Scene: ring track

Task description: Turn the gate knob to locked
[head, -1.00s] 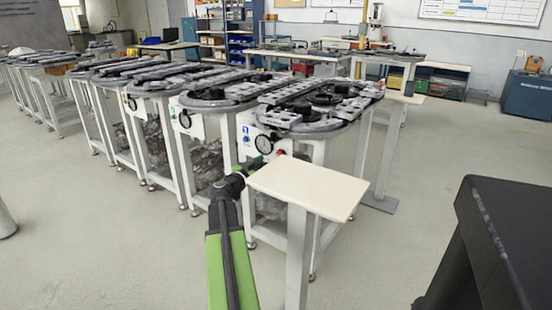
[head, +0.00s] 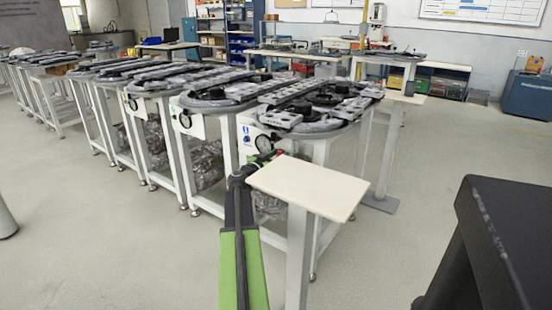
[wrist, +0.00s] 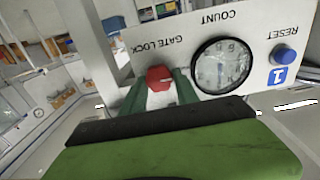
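The red gate knob (wrist: 160,78) sits on a white panel (wrist: 128,46) under the words GATE LOCK, which appear upside down in the wrist view. My gripper (wrist: 163,88) has its dark green fingers around the knob, one on each side. They look open, with the knob between their tips; I cannot tell whether either finger touches it. Its pointer direction is not clear. In the head view, my gripper (head: 268,159) is at the front of the nearest ring-track station (head: 310,112), partly hidden behind a pale tabletop.
A round COUNT dial (wrist: 222,65) and a blue RESET button (wrist: 284,54) share the panel. The pale small table (head: 308,186) stands close to the right of my arm. More stations line up to the left.

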